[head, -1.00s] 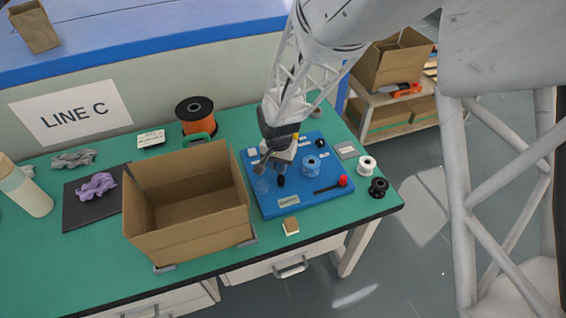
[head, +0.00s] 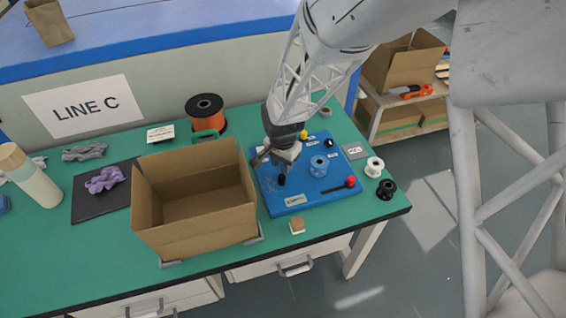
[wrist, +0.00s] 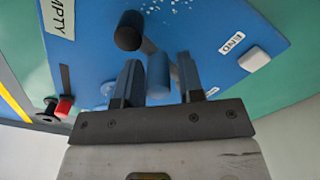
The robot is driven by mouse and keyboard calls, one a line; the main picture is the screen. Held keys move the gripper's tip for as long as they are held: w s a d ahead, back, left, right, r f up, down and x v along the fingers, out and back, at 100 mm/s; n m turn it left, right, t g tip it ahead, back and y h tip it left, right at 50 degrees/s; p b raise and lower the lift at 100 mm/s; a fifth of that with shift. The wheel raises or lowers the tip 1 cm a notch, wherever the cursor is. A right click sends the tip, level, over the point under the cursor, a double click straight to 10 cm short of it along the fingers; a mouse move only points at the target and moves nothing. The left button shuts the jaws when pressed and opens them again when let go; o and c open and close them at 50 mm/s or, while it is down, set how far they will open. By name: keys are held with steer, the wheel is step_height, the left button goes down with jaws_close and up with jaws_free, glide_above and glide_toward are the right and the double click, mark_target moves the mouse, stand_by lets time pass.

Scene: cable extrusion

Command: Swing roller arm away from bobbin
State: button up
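A blue board (head: 345,200) on the green bench carries a clear bluish bobbin (head: 319,166) right of its middle. My gripper (head: 277,158) is over the board's left part, left of the bobbin. In the wrist view, a black knob (wrist: 128,30) joins a short dark bar, which appears to be the roller arm (wrist: 149,46). It leads toward an upright blue cylinder (wrist: 158,76), apparently its roller. My gripper's fingers (wrist: 159,80) stand apart on both sides of this cylinder, with small gaps visible. Whether they touch it elsewhere is hidden. The black knob also shows in the head view (head: 282,180).
A red-knobbed lever (head: 350,182) lies at the board's front right. An open cardboard box (head: 195,235) stands close to the board's left. White (head: 374,167) and black (head: 386,189) spools sit at the right edge. An orange spool (head: 207,115) stands behind.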

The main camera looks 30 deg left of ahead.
steer(key=shift+o, duration=0.9)
steer(key=shift+r, duration=3.9)
steer(key=shift+d, duration=0.1)
